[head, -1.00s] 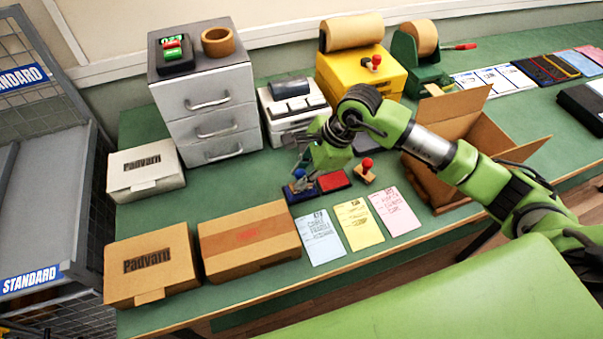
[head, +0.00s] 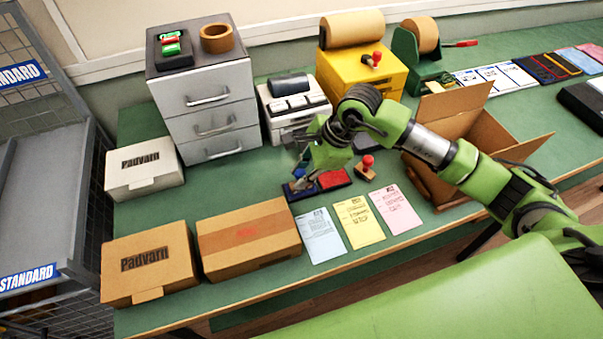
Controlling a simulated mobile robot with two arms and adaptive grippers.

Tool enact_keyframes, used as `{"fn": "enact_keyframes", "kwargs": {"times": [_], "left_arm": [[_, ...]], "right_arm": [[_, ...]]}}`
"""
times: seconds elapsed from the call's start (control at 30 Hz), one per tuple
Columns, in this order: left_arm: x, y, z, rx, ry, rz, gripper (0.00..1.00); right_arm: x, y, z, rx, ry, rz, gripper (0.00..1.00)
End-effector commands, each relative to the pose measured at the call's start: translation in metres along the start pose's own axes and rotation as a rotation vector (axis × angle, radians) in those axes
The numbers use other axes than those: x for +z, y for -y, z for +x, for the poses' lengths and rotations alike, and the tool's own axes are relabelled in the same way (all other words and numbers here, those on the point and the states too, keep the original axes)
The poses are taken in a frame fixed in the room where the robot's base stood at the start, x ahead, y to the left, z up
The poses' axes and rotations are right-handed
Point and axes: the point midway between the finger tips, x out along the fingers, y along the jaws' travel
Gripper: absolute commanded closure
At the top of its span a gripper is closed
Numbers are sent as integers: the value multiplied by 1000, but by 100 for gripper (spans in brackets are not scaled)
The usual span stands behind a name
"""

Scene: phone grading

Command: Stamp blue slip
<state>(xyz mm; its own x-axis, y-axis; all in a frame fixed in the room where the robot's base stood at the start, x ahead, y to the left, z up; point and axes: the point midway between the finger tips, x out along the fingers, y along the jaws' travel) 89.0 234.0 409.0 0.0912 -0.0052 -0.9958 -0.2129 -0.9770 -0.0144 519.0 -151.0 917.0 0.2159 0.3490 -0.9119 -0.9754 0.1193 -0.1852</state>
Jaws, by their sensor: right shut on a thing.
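The blue slip (head: 321,236) lies flat on the green table, leftmost in a row with a yellow slip (head: 359,223) and a pink slip (head: 396,210). My right gripper (head: 301,172) is shut on a stamp with a blue handle (head: 299,174), over the blue ink pad (head: 297,192). Whether the stamp touches the pad cannot be told. A red ink pad (head: 333,180) sits beside the blue one. A red-handled stamp (head: 367,166) stands to the right of the pads. My left gripper is not in view.
A taped carton (head: 248,240) lies left of the slips, with a Padvarn box (head: 150,263) beyond it. An open carton (head: 470,150) stands right, under my right arm. A label printer (head: 294,105) and grey drawers (head: 207,115) stand behind.

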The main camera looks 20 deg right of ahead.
Motion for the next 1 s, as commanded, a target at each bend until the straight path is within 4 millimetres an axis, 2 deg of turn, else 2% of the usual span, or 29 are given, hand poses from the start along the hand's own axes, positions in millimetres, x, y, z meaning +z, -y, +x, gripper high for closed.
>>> {"fn": "enact_keyframes", "kwargs": {"times": [1.0], "left_arm": [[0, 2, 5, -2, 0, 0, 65]], "right_arm": [[-2, -2, 2, 4, -3, 0, 95]]}}
